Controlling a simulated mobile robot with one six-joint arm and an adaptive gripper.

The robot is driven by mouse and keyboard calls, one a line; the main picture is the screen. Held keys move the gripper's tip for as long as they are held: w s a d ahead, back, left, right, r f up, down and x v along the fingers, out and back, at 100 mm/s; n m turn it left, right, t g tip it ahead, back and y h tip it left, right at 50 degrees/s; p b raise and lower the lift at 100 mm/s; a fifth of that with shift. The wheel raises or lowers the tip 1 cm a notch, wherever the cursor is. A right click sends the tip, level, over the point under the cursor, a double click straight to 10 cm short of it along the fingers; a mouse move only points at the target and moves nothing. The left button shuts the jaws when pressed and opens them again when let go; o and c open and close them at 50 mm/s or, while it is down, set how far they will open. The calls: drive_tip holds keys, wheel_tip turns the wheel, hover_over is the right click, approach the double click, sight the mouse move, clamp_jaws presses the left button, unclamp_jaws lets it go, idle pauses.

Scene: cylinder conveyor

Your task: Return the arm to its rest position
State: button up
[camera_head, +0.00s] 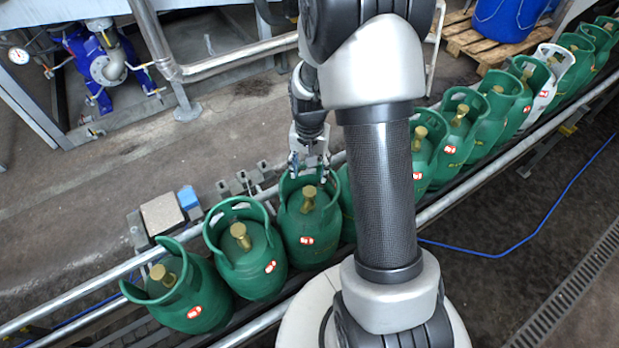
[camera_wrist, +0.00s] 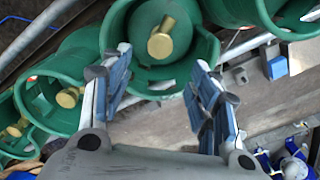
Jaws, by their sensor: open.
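My gripper (camera_head: 310,158) is at the end of my arm, over the conveyor's far side, just above a green gas cylinder (camera_head: 309,222) with a brass valve. In the wrist view my gripper (camera_wrist: 163,85) is open, its blue-padded fingers apart. The collar of a green cylinder (camera_wrist: 160,65) with its brass valve (camera_wrist: 163,38) shows ahead, between and beyond the fingertips. I see nothing held. Whether a finger touches the collar I cannot tell. My arm hides part of the cylinder row in the head view.
Green cylinders, among them one at the left (camera_head: 185,290), and a white cylinder (camera_head: 545,85) line the conveyor between metal rails (camera_head: 100,268). A blue pump (camera_head: 100,65) and pipe frame (camera_head: 160,45) stand at upper left. A blue bin (camera_head: 505,18) sits on a pallet (camera_head: 462,40) at upper right.

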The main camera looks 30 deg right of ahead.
drive_tip(key=shift+r, duration=1.05)
drive_tip(key=s+a+r+n+t, duration=0.1)
drive_tip(key=s+a+r+n, duration=0.15)
drive_tip(key=r, duration=0.55)
drive_tip(key=s+a+r+n+t, duration=0.1)
drive_tip(key=s+a+r, duration=0.25)
drive_tip(key=r, duration=0.45)
drive_tip(key=s+a+r+n+t, duration=0.1)
drive_tip(key=s+a+r+n, duration=0.1)
drive_tip(key=s, duration=0.4)
drive_tip(key=s+a+r+n+t, duration=0.1)
drive_tip(key=s+a+r+n, duration=0.1)
drive_tip(key=s+a+r, duration=0.2)
drive_tip(key=s+r, duration=0.1)
drive_tip(key=s, duration=0.2)
drive_tip(key=shift+s+a+r+t, duration=0.2)
drive_tip(key=shift+s+r+t, duration=0.05)
drive_tip(key=shift+s+t, duration=0.05)
